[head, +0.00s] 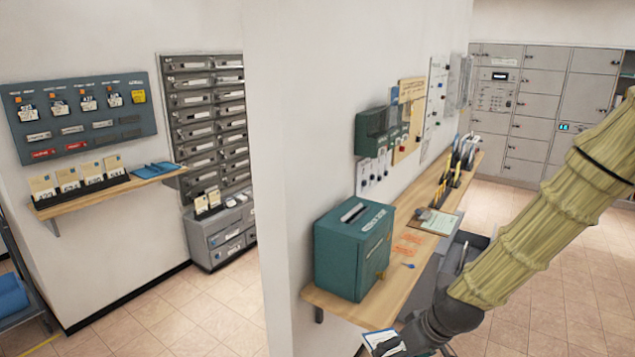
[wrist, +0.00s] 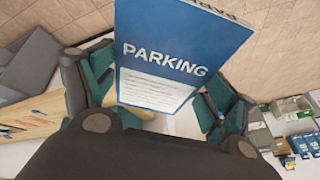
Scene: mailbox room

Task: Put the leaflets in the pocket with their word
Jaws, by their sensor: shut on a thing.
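A blue leaflet (wrist: 175,50) with the word PARKING in white and a pale text panel fills the upper middle of the wrist view. My gripper (wrist: 150,100) is shut on it, its green-padded fingers on either side. In the head view, my gripper (head: 418,337) is at the bottom edge, low beside the front end of the wooden shelf. Only part of the leaflet (head: 380,341) shows there. Several other blue leaflets (wrist: 303,146) lie at the lower right of the wrist view. I cannot make out any pocket with a readable word.
A teal box with a slot (head: 352,245) stands on the wooden shelf (head: 375,312). Above it hang a teal wall unit (head: 372,135) and clear holders (head: 459,80). Grey lockers (head: 540,98) stand behind. A blue-grey panel (head: 85,112) hangs on the left wall.

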